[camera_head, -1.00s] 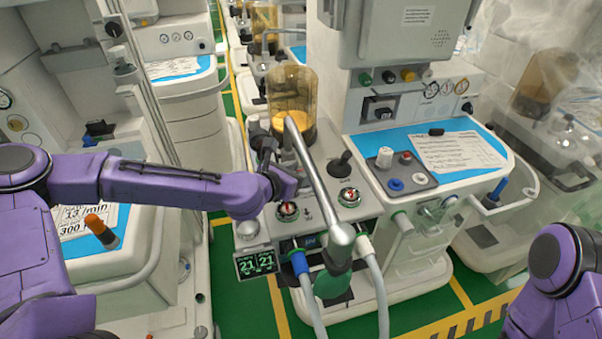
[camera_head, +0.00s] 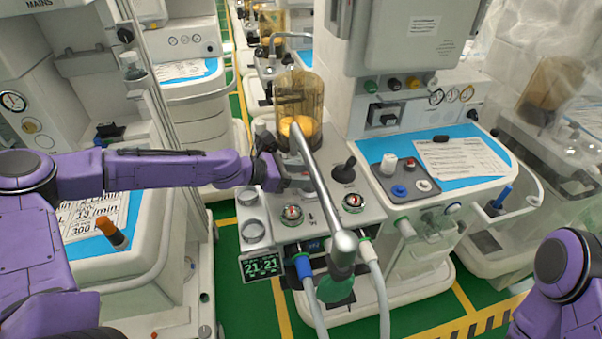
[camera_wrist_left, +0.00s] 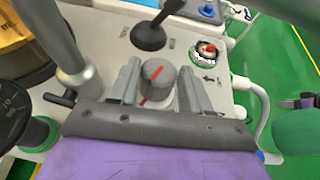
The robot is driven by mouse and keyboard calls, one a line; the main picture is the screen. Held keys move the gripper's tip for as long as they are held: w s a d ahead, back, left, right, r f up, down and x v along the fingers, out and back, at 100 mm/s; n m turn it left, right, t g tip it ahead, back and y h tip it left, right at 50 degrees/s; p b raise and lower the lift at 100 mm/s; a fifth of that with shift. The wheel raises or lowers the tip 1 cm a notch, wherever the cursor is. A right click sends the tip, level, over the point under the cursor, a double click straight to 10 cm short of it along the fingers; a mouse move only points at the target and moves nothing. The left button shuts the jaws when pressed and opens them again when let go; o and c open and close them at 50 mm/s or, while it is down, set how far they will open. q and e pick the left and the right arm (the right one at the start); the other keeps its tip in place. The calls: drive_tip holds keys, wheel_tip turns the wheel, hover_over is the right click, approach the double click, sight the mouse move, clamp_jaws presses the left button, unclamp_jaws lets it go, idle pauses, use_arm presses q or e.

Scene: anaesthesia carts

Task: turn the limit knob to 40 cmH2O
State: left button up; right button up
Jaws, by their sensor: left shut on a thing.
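The limit knob (camera_wrist_left: 158,73) is a grey round knob with a red line on its top, in the left wrist view. It stands on the machine's light panel (camera_wrist_left: 110,45). A second red mark shows on its base below. My left gripper (camera_wrist_left: 160,88) is shut on the knob, one grey finger on each side. The scale around the knob is too hidden to read. In the head view my left gripper (camera_head: 288,178) is over the panel behind two small gauges, and the knob is mostly hidden there.
A slanted metal tube (camera_head: 322,188) passes close to the right of my left gripper. The amber canister (camera_head: 298,105) stands behind it. A black lever (camera_head: 344,170) is to the right, and a gauge (camera_head: 291,214) is in front.

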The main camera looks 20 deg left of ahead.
idle(0.3)
use_arm(q)
drive_tip(key=o, duration=1.1)
drive_tip(key=shift+c, duration=0.2)
drive_tip(key=p+v, duration=0.5)
drive_tip(key=v, duration=0.5)
drive_tip(key=shift+a+p, duration=0.2)
drive_tip(key=shift+p, duration=0.1)
drive_tip(key=shift+r, duration=0.1)
